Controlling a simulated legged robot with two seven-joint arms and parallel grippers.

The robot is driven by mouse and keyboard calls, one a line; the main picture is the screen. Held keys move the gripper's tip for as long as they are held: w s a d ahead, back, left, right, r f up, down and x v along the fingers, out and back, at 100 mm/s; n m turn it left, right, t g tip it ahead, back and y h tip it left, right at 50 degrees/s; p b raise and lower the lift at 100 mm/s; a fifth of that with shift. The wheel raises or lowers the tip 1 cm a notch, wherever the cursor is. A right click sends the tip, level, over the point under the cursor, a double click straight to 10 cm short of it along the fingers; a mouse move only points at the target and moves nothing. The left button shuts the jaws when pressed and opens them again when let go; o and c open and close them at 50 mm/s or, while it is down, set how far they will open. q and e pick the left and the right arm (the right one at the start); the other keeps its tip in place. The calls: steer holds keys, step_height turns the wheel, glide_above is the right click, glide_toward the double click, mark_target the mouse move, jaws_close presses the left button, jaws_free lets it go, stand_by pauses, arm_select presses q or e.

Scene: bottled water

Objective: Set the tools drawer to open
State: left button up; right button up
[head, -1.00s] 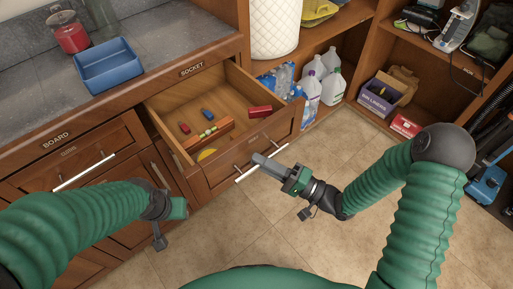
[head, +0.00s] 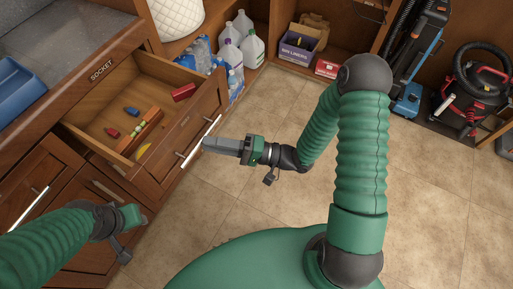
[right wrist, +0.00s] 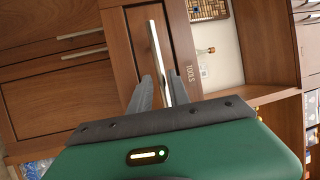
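An open wooden drawer (head: 178,140) stands out from the counter in the head view. A bar handle (head: 187,163) runs along its front. In the right wrist view a drawer front with a TOOLS label (right wrist: 190,73) fills the middle, with its silver bar handle (right wrist: 174,62). My right gripper (head: 207,143) is at the handle. In the right wrist view its two fingers (right wrist: 160,92) are apart, with the handle running between them; contact is unclear. My left gripper (head: 130,216) hangs at the lower left, clear of the open drawer, with its fingers hidden.
The drawer holds a red box (head: 183,92) and several small items. A SOCKET label (head: 101,71) is on the counter edge. A blue tray (head: 18,85) sits on the counter. Jugs (head: 252,46) and a vacuum (head: 476,85) stand at the back. The tiled floor (head: 430,200) is open at right.

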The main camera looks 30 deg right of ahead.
steer(key=p+v, duration=0.1)
steer(key=v, duration=1.3)
steer(key=shift+p, duration=0.35)
steer(key=shift+w, duration=0.1)
